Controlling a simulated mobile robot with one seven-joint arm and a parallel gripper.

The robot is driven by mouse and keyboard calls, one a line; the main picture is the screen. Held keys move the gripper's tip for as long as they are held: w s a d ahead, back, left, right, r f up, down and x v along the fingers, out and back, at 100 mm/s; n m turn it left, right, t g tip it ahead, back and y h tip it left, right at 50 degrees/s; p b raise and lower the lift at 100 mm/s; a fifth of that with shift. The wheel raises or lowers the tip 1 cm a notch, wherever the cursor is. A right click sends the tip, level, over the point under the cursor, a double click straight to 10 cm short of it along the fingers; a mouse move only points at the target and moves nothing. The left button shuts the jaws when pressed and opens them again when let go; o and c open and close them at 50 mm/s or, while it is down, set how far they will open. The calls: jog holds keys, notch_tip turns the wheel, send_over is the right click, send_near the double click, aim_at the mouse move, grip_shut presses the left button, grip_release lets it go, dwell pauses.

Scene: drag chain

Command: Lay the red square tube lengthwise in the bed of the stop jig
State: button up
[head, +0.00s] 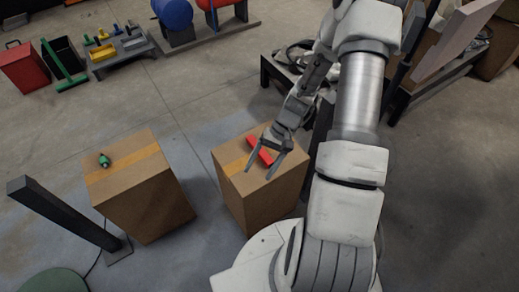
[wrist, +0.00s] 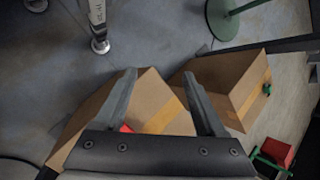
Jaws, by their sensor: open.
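The red square tube (head: 259,152) lies on top of the right cardboard box (head: 232,160) in the head view. My gripper (head: 259,174) is open above that box, its fingers apart and pointing toward the box's front edge. In the wrist view a small red part of the tube (wrist: 126,128) shows by the left finger of my gripper (wrist: 159,74); the rest is hidden behind the gripper body. Nothing shows held between the fingertips. I cannot pick out the stop jig with certainty; a low grey stand with small coloured parts (head: 122,50) is at the far left.
A second cardboard box (head: 130,172) with a small green object (head: 104,160) stands to the left. A dark post (head: 65,213) leans before it. A red bin (head: 24,66) and a green-framed item (head: 62,62) stand far left. Open floor lies between.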

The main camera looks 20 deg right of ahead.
jog(key=w+d+r+n+h, duration=0.2)
jog(key=w+d+n+h, duration=0.1)
jog(key=w+d+n, duration=0.1)
notch_tip(320, 180, up, 4)
jog(key=n+t+h, duration=0.2)
jog(key=n+h, duration=0.2)
send_over(265, 155)
jog(key=f+b, duration=0.1)
jog(key=f, duration=0.5)
jog(key=f+b, duration=0.2)
jog(key=f, duration=0.4)
jog(key=shift+s+d, duration=0.2)
jog(key=shift+w+a+f+b, duration=0.15)
jog(key=shift+f+b, duration=0.4)
jog(key=shift+f, duration=0.8)
jog(key=shift+w+a+f+b, duration=0.1)
jog(key=shift+f+b, duration=0.45)
jog(key=shift+f, duration=0.8)
grip_shut()
